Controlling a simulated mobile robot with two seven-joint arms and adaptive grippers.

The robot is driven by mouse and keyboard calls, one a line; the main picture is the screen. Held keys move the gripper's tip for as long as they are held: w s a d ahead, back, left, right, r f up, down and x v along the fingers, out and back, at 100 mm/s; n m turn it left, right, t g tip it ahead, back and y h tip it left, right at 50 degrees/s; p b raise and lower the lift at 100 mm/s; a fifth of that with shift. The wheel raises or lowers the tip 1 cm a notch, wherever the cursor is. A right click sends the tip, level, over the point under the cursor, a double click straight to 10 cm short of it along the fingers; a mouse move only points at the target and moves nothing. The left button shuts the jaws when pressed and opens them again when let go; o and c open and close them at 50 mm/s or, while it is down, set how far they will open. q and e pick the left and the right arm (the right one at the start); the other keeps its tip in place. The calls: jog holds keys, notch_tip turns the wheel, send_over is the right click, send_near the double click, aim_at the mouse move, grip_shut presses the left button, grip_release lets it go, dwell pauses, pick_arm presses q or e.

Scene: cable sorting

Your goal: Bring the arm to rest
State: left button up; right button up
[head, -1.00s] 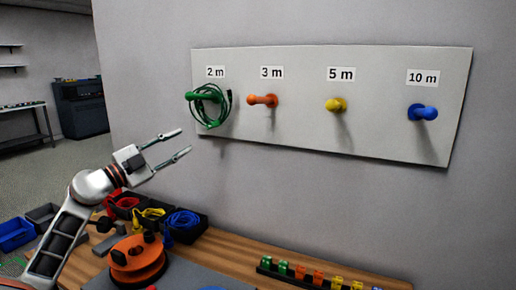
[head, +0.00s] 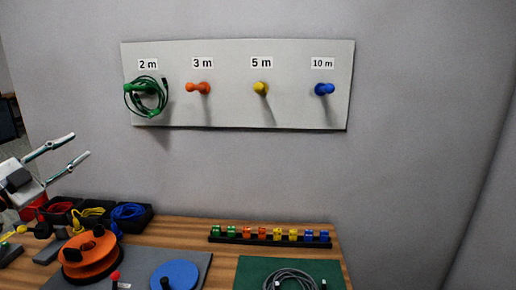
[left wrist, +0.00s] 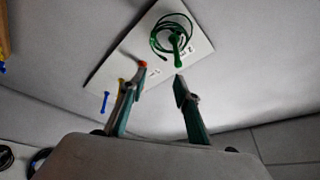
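My left gripper (head: 78,150) is at the left edge of the head view, raised above the bench and left of the peg board. Its two fingers are apart with nothing between them. The left wrist view also shows the open fingers (left wrist: 158,88), with the board beyond them. A coiled green cable (head: 163,96) hangs on the green peg under the "2 m" label; it also shows in the left wrist view (left wrist: 158,33). My right gripper is in neither view.
The board (head: 230,112) also has bare orange (head: 199,88), yellow (head: 261,88) and blue (head: 324,89) pegs. On the bench (head: 215,262) are cable bins (head: 140,218), an orange reel (head: 90,258), a blue disc (head: 175,275), a rack of coloured clips (head: 270,241) and a grey cable (head: 290,276) on a green mat.

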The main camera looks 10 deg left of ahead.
pick_arm(q)
jog(key=s+d+f+n+g+y, duration=0.2)
jog(key=s+d+f+n+y, duration=0.15)
jog(key=f, duration=0.55)
jog(key=s+d+f+n+g+y, duration=0.1)
jog(key=s+d+f+n+y, duration=0.15)
jog(key=f+y, duration=0.45)
jog(key=s+d+f+n+g+y, duration=0.2)
jog(key=s+f+n, duration=0.15)
jog(key=f, duration=0.75)
jog(key=s+d+f+m+g+h, duration=0.35)
jog(key=s+d+f+g, duration=0.45)
jog(key=s+d+f, duration=0.8)
jog(key=w+d+f+n+t+h, duration=0.2)
jog(key=d+f+h, duration=0.5)
jog(key=d+f, duration=0.7)
jog(key=shift+w+n+t, duration=0.3)
jog(key=shift+n+t, duration=0.4)
jog(key=shift+n, duration=0.1)
